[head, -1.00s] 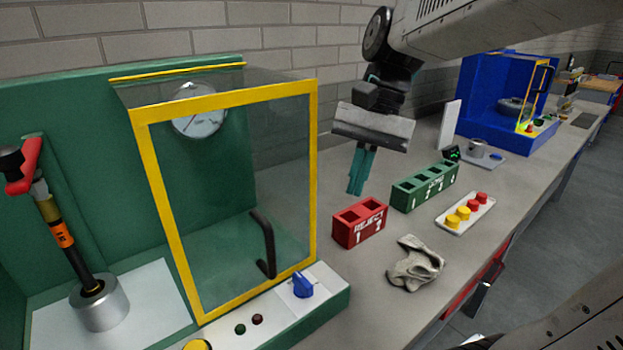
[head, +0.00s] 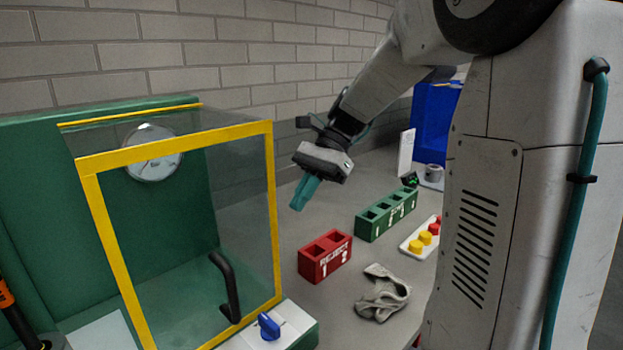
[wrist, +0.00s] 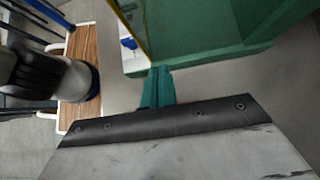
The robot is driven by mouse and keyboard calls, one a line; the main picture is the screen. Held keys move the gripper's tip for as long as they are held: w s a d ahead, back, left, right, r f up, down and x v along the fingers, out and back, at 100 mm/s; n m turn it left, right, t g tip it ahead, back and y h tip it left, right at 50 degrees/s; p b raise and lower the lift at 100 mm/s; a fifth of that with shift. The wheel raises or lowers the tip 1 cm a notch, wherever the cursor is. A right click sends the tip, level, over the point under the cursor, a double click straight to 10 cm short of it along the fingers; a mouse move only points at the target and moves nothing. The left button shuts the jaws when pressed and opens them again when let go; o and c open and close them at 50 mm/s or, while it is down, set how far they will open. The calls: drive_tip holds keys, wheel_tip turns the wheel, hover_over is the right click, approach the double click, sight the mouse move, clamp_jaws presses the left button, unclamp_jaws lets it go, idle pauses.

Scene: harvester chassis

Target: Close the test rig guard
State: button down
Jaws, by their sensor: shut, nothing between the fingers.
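The test rig guard (head: 180,148) is a clear panel box with a yellow frame and a black handle (head: 227,287). It stands at the right part of the green test rig (head: 35,190), with a dial gauge seen through it. The rig's left part, with a dark rod, lies outside the yellow frame. My gripper (head: 303,195) has teal fingers, shut and empty, in the air right of the guard and apart from it. In the wrist view, the fingers (wrist: 157,88) show below the green rig (wrist: 200,35) and a yellow edge (wrist: 143,32).
A blue knob (head: 269,326) sits on the rig's front panel. A red REJECT box (head: 326,257), a green slotted box (head: 387,213), a crumpled grey cloth (head: 380,292) and a button tray (head: 424,240) lie on the bench to the right. A brick wall stands behind.

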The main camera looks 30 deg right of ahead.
drive_tip(key=s+a+f, duration=0.1)
drive_tip(key=a+f, duration=0.1)
drive_tip(key=a, duration=0.4)
drive_tip(key=shift+s, duration=0.15)
